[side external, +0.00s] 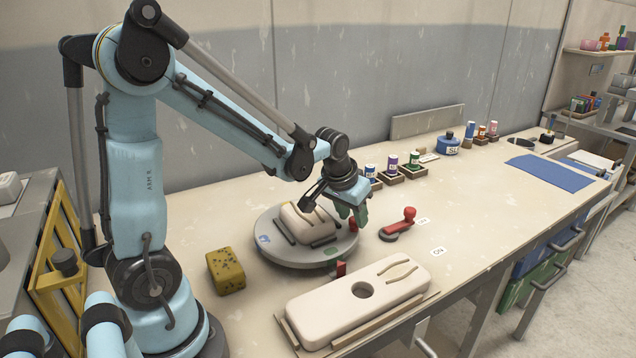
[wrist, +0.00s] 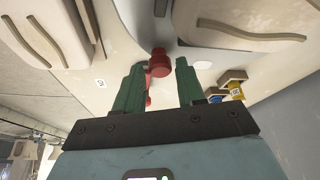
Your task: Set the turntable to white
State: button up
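The turntable (side external: 262,250) is a round grey disc on the bench. Its rim shows a blue patch and a green patch (side external: 332,252); I see no white patch. A cream grooved mould (side external: 306,224) lies on it. A small red marker (side external: 341,268) stands at its front edge. A red lever (side external: 398,228) with a round knob sits on the bench to its right. My gripper (side external: 352,220) is above the turntable's right edge, left of the lever. In the wrist view its green fingers (wrist: 158,66) are open, with a red knob (wrist: 159,54) showing between them, apparently ungripped.
A long cream mould (side external: 340,305) with a hole lies in front. A yellow speckled sponge (side external: 226,270) sits left of the turntable. Small pots in holders (side external: 391,168) and a blue jar (side external: 447,145) stand behind. A blue cloth (side external: 550,172) lies far right.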

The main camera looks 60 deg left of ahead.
jog(key=shift+x, duration=0.85)
grip_shut()
